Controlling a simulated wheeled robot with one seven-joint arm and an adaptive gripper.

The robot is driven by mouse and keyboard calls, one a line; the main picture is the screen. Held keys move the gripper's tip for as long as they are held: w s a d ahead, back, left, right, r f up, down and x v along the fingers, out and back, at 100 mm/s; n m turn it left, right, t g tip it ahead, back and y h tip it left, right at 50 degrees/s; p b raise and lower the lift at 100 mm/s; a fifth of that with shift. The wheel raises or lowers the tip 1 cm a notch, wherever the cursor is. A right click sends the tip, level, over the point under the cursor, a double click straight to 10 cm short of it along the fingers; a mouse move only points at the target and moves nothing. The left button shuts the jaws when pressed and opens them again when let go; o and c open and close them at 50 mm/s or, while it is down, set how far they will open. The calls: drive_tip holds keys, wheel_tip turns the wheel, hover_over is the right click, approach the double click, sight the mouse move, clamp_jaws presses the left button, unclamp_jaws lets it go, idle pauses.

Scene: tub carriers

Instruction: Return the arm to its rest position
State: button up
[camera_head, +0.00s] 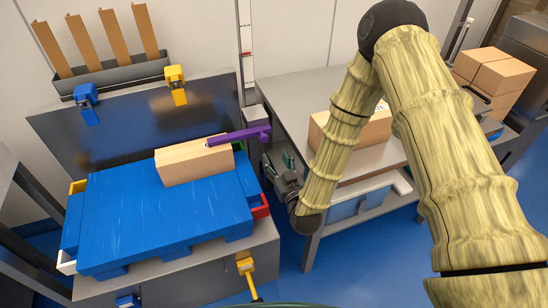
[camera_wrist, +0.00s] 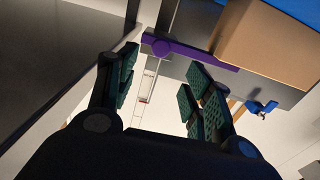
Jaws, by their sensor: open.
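My arm (camera_head: 440,130) is bent, with its upper part on the right and its forearm reaching down to the wrist between the two work surfaces. My gripper (camera_head: 283,160) is beside the right end of the blue tub carrier (camera_head: 150,225). In the wrist view my gripper (camera_wrist: 160,90) is open, with nothing between its fingers. A purple bar (camera_head: 238,136) lies just beyond the fingers, and it also shows in the wrist view (camera_wrist: 195,52). Its left end lies by a cardboard box (camera_head: 190,163) on the blue carrier.
A grey table (camera_head: 290,90) holds another cardboard box (camera_head: 375,132), partly hidden behind my forearm. Stacked boxes (camera_head: 495,75) stand at the far right. Blue (camera_head: 85,95) and yellow (camera_head: 176,80) clamps sit on the dark back panel (camera_head: 125,122). Blue floor (camera_head: 365,255) shows below.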

idle(0.4)
drive_tip(key=s+d+f+m+g+h+p, duration=0.1)
drive_tip(key=s+d+f+g+p, duration=0.25)
drive_tip(key=s+f, duration=0.35)
drive_tip(key=s+d+f+g+h+p, duration=0.25)
drive_tip(key=s+d+f+g, duration=0.25)
drive_tip(key=s, duration=0.4)
drive_tip(key=s+d+m+g+h+p, duration=0.1)
drive_tip(key=s+d+g, duration=0.3)
drive_tip(key=s, duration=0.8)
drive_tip(key=s+d+m+g+h+p, duration=0.1)
drive_tip(key=s+d, duration=0.5)
drive_tip(key=s, duration=0.7)
drive_tip(key=m+g+p, duration=0.1)
drive_tip(key=g+p, duration=0.1)
drive_tip(key=g, duration=0.1)
drive_tip(key=shift+d+g+p, duration=0.25)
drive_tip(key=shift+g+p, duration=0.1)
